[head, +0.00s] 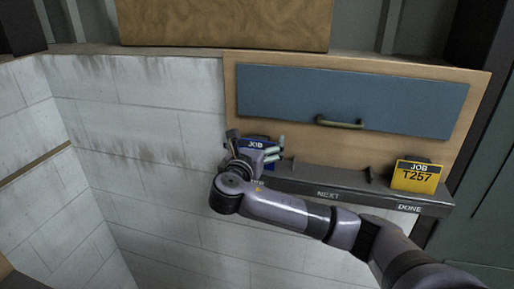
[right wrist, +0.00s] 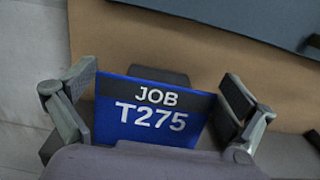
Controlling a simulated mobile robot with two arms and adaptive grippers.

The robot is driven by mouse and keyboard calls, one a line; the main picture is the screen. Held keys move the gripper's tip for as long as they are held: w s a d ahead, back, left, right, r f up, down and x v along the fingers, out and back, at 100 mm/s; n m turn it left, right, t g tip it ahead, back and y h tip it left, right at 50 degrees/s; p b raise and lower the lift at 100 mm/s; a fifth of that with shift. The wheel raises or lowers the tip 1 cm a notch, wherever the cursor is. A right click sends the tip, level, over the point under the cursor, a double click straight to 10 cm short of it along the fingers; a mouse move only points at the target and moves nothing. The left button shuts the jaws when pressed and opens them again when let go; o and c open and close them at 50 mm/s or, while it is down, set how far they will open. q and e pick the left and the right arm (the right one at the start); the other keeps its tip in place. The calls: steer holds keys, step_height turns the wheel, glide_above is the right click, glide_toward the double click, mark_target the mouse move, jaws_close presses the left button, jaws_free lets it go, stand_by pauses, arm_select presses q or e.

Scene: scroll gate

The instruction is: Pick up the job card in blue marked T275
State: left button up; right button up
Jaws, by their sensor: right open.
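The blue job card marked T275 (right wrist: 150,113) stands upright in the right wrist view, its face toward the camera. In the head view the same card (head: 257,143) shows only in part, at the left end of the dark ledge, with my right gripper in front of it. My right gripper (right wrist: 160,105) is open, with one finger at each side of the card. A small gap seems to show at the right finger; I cannot tell whether the left finger touches the card. My left gripper is not in view.
A yellow job card marked T257 (head: 416,177) stands at the right end of the dark ledge (head: 345,188), which is labelled NEXT and DONE. A blue panel (head: 350,101) with a handle (head: 340,123) is on the wooden board above. A white block wall (head: 130,120) lies left.

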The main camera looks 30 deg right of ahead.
steer(key=shift+c, duration=0.2)
steer(key=c, duration=0.9)
